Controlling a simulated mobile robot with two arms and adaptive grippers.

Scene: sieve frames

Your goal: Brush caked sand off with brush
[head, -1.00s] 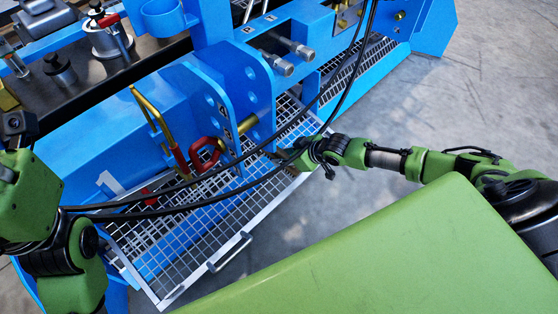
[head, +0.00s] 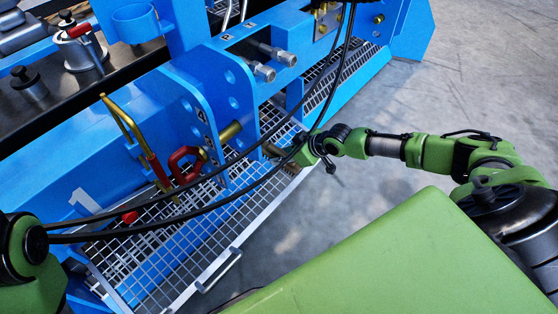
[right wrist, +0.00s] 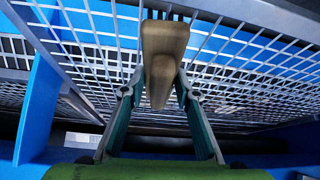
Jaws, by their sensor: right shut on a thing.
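My right gripper (head: 296,152) is over the right end of the metal sieve frame (head: 237,240). In the right wrist view, my right gripper (right wrist: 160,92) is shut on the wooden handle of a brush (right wrist: 162,60). The sieve grid also fills the upper part of the right wrist view (right wrist: 240,70), close behind the brush; contact cannot be told. I cannot make out caked sand on the mesh. My left arm shows at the left edge of the head view, but its gripper is out of view.
A blue machine (head: 90,160) stands over the sieve. Black hoses (head: 230,165) hang across the front of it. Grey floor (head: 420,90) is open on the right.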

